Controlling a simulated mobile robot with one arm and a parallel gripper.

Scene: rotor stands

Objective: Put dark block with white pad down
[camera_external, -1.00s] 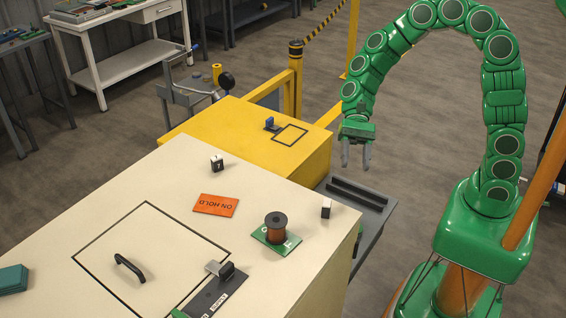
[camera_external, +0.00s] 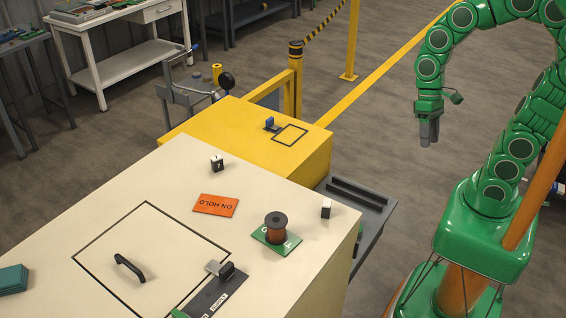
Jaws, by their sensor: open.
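Two small dark blocks, each with a white face, stand on the cream bench top (camera_external: 165,185). One dark block (camera_external: 217,164) is near the back edge, and it has a dark mark on its white face. The other dark block (camera_external: 326,208) is near the right edge. I cannot tell which of them is the named one. My gripper (camera_external: 429,140) is up at the right, over the floor and clear of both benches. It is open, seen nearly edge-on, and nothing shows between its fingers.
An orange ON HOLD card (camera_external: 215,205) lies on the cream bench, with a copper spool (camera_external: 276,229) on a green plate and a black handle (camera_external: 129,268) nearby. The yellow bench (camera_external: 230,130) behind has a blue-topped piece (camera_external: 270,123) beside an empty outlined square. A yellow post (camera_external: 296,80) rises behind it.

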